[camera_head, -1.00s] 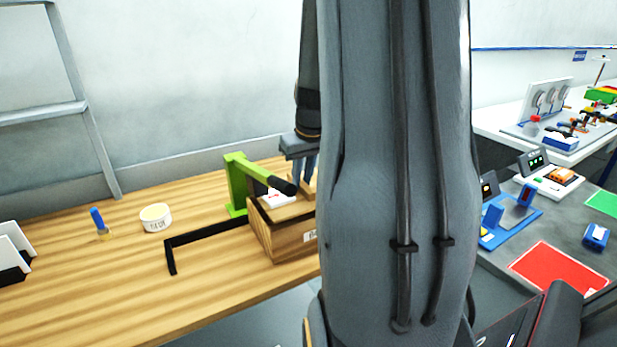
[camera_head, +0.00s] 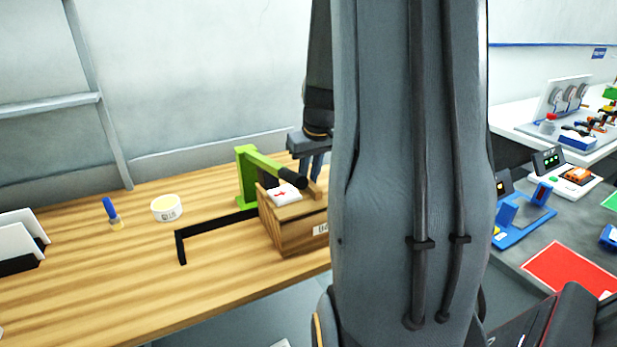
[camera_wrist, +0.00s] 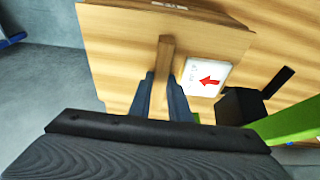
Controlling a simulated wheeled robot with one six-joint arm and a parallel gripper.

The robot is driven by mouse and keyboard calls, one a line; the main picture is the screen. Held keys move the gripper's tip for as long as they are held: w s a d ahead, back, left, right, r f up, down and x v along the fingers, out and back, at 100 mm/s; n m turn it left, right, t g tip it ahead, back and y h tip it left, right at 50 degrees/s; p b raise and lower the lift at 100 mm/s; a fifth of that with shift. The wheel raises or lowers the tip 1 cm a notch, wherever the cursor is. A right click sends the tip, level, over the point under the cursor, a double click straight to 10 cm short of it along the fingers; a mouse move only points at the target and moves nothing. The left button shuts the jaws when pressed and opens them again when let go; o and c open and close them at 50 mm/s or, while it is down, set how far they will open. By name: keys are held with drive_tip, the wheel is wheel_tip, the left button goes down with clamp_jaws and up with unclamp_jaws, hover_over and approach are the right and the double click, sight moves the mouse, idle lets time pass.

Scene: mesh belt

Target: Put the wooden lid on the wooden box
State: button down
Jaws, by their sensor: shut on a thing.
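My gripper (camera_wrist: 160,82) is shut on the upright wooden handle (camera_wrist: 165,60) of the wooden lid (camera_wrist: 125,45). The lid is a flat square board with a white label bearing a red arrow. The wooden box (camera_head: 285,237) stands on the table with a pale label on its front. In the head view the lid (camera_head: 292,209) is at the top of the box; I cannot tell whether it rests there or hovers slightly above. My arm hides the right part of the box and lid. My gripper also shows in the head view (camera_head: 311,166), above the box.
A green stand (camera_head: 246,180) with a black-ended arm stands close behind the box, its arm reaching near the lid. A black angled bar (camera_head: 205,235) lies left of the box. A round white tub (camera_head: 166,209) and a blue-handled item (camera_head: 111,212) stand further left.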

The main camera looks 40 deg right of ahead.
drive_tip(key=shift+f, duration=0.45)
drive_tip(key=c, duration=1.6)
unclamp_jaws()
drive_tip(key=shift+o, duration=0.2)
